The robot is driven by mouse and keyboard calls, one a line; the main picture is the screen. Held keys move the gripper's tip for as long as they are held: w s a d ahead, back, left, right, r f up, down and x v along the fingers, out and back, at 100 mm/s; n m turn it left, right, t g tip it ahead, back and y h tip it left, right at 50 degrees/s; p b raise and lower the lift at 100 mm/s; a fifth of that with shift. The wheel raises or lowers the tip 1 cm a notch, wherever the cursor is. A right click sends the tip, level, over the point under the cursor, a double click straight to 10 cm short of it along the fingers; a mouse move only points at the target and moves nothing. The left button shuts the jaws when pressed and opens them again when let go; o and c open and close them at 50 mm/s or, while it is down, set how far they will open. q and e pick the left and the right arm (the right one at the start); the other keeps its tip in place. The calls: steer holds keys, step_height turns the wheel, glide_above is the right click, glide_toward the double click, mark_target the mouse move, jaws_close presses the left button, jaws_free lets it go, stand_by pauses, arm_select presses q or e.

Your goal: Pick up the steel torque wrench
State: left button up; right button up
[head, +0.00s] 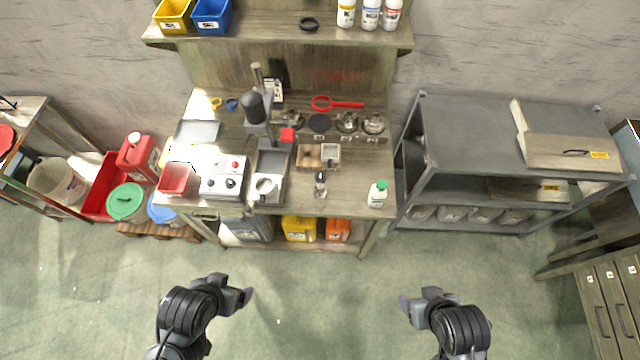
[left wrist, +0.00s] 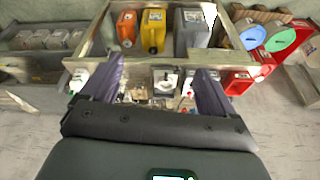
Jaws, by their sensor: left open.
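I cannot make out a steel torque wrench in either view. My left gripper (head: 246,297) hangs over the green floor in front of the workbench (head: 350,199), at the lower left of the head view. In the left wrist view its two purple fingers (left wrist: 158,85) stand wide apart with nothing held between them. My right gripper (head: 405,303) is over the floor at the lower right of the head view, apart from the bench. Its finger opening is not clear, and I see nothing in it.
The bench holds a red-handled ring (head: 336,103), a microscope-like stand (head: 256,107), a grey control box (head: 224,176), a red bin (head: 178,179) and a green-capped bottle (head: 378,194). A grey shelf rack (head: 470,125) stands right. The floor before the bench is clear.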

stand_by(0.3)
arm_select(q)
steer(key=c, duration=0.5)
